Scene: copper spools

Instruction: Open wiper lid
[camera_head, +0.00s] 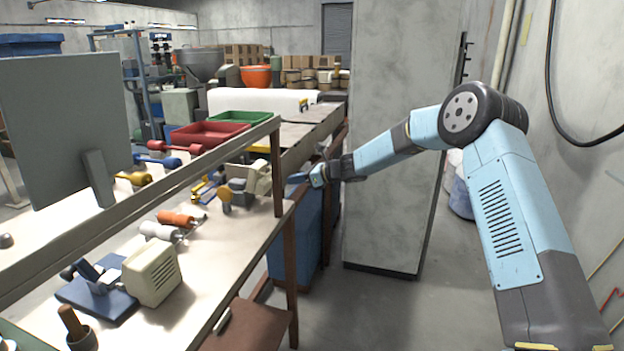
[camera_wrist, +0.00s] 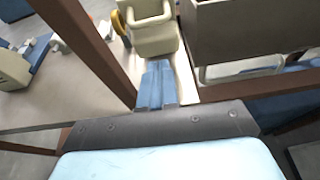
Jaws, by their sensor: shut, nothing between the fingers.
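My gripper (camera_head: 292,179) is at the far right end of the workbench, beside a brown upright post, and its blue fingers are shut and empty. In the wrist view the closed fingers (camera_wrist: 158,68) point at a cream box-like machine (camera_wrist: 152,28) on the bench, with a small gap that I cannot judge exactly. I cannot tell which part is the wiper lid; no lid clearly stands open.
The bench (camera_head: 218,232) also holds orange and white rollers (camera_head: 160,231) and a cream box (camera_head: 152,273). A shelf rail and brown post (camera_head: 277,170) stand close to my gripper. A blue cabinet (camera_head: 294,240) is below, and a grey pillar (camera_head: 385,200) is at right.

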